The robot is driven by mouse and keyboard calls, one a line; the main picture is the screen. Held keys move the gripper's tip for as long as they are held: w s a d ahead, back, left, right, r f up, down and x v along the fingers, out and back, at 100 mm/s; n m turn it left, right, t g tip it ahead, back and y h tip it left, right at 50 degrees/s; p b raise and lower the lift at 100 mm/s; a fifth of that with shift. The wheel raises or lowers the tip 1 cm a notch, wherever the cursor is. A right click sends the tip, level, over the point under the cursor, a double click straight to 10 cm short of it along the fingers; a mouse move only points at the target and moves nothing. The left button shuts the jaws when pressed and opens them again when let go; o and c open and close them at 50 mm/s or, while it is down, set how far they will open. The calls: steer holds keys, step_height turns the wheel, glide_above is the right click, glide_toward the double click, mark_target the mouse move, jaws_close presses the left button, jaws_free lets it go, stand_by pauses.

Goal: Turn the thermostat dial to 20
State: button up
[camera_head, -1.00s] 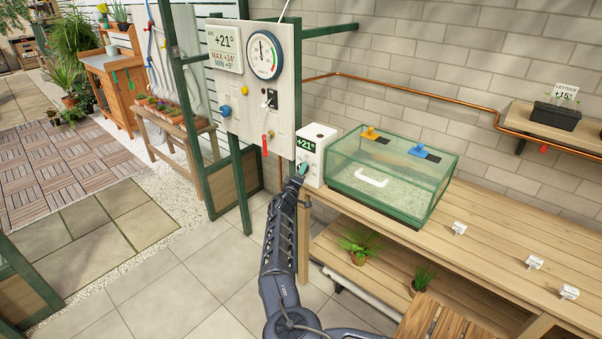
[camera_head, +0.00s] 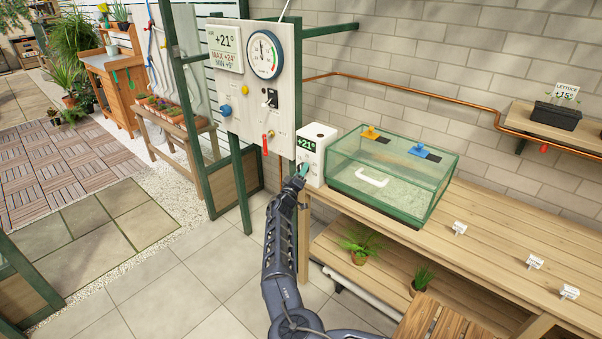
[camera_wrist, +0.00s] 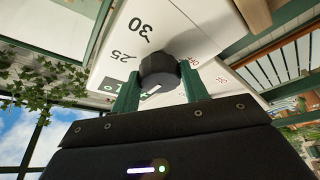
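The thermostat is a white box (camera_head: 318,143) at the left end of the wooden bench, with a green display (camera_head: 306,145) reading +21°. Its dial is a dark knob (camera_wrist: 158,70) on the white face in the wrist view. The marks 30 and 25 show around it; others are small, partly hidden or unclear. My gripper (camera_head: 303,171) is at the front of the box. In the wrist view its two green fingers (camera_wrist: 157,84) stand on either side of the dial and appear closed against it. The lower part of the face is hidden behind my gripper.
A green-framed glass case (camera_head: 340,184) stands just right of the thermostat. A panel (camera_head: 234,120) with a gauge (camera_head: 264,54), switch and red-handled lever is at the left. Small label signs stand on the bench (camera_head: 490,225). Paved floor lies open at left.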

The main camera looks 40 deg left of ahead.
steer(key=o, duration=0.4)
steer(key=shift+c, duration=0.2)
steer(key=v, duration=1)
steer(key=shift+s+d+f, duration=0.15)
steer(key=shift+s+f, duration=0.05)
steer(key=shift+s, duration=0.15)
